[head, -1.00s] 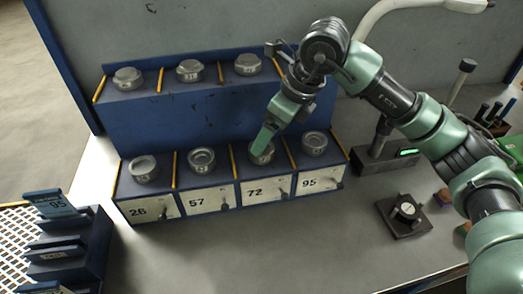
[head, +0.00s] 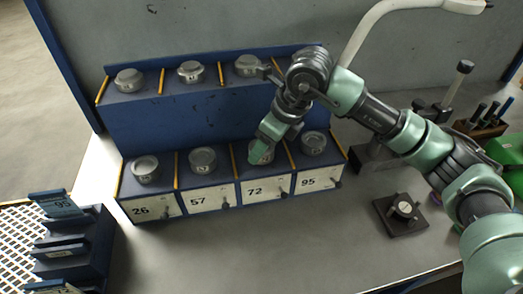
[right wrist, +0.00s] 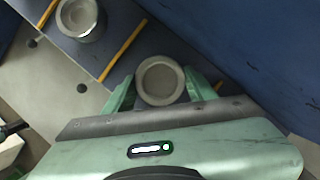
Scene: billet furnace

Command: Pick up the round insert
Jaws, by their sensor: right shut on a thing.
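The blue two-tier rack (head: 205,122) holds several round metal inserts. My right gripper (head: 262,155) is at the lower tier, in the bay labelled 72. In the right wrist view its two green fingers (right wrist: 162,88) stand on either side of a round insert (right wrist: 160,80), shut on it. The insert still appears to be in its bay; its underside is hidden. In the head view the gripper covers most of this insert. Another insert (head: 203,159) sits in bay 57 to the left, and one (head: 314,142) in bay 95 to the right. My left gripper is not in view.
Yellow dividers (head: 176,171) separate the bays. Inserts stand on the upper tier, including one at the left (head: 130,80). A dark block with a round knob (head: 403,210) lies on the bench at right. Blue holders (head: 68,250) stand at lower left. The front bench is mostly clear.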

